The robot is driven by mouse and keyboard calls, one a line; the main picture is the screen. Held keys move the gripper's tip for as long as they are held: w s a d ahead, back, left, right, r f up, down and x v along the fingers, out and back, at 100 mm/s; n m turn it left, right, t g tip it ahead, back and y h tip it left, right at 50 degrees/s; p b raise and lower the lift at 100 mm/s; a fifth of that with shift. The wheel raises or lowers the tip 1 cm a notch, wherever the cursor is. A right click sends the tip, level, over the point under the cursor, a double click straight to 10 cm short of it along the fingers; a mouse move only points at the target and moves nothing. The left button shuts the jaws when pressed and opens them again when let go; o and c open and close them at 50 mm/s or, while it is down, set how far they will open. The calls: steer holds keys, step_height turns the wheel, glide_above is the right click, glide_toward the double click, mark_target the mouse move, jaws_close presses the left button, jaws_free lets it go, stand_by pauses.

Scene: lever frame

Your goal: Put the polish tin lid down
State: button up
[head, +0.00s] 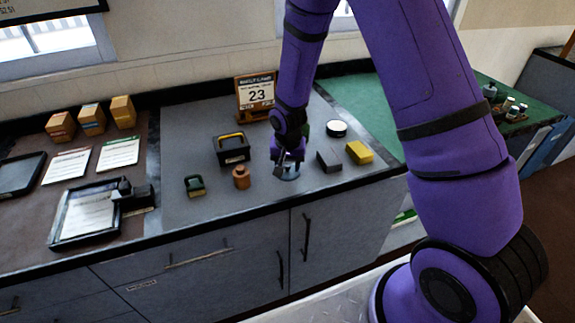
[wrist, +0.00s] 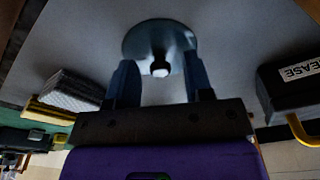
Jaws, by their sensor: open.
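The polish tin lid, a round dark blue-grey disc with a small knob (wrist: 152,33), lies flat on the grey counter top in the wrist view. In the head view its edge shows under my gripper (head: 291,177). My gripper (wrist: 159,66) is open, with one finger on each side of the knob and a gap visible on both sides. In the head view my gripper (head: 287,163) is low over the counter and hides most of the lid. A round black tin with a pale top (head: 336,128) stands behind and to the right; I cannot tell if it is the polish tin.
A dark grey block (head: 328,160) and a yellow block (head: 359,152) lie right of my gripper. A brown jar (head: 241,177), a green item (head: 194,186) and a black box with a yellow handle (head: 232,149) stand left. The counter's front strip is clear.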

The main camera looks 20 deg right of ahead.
step_height(320, 180, up, 12)
steer(key=s, duration=0.1)
step_height(320, 180, up, 9)
glide_above(288, 175)
steer(key=s+d, duration=0.2)
steer(key=s, duration=0.2)
steer(key=s+d+r+n+t, duration=0.2)
steer(key=s+r, duration=0.6)
steer(key=s, duration=0.3)
steer(key=s+d+r+n+t, duration=0.1)
steer(key=s+d+r+n, duration=0.1)
steer(key=s+r, duration=0.6)
steer(key=s+d, duration=0.1)
steer(key=s, duration=0.3)
steer(key=shift+s+d+r+n+t, duration=0.2)
steer(key=shift+s+r+n+t, duration=0.1)
steer(key=shift+r+t, duration=0.1)
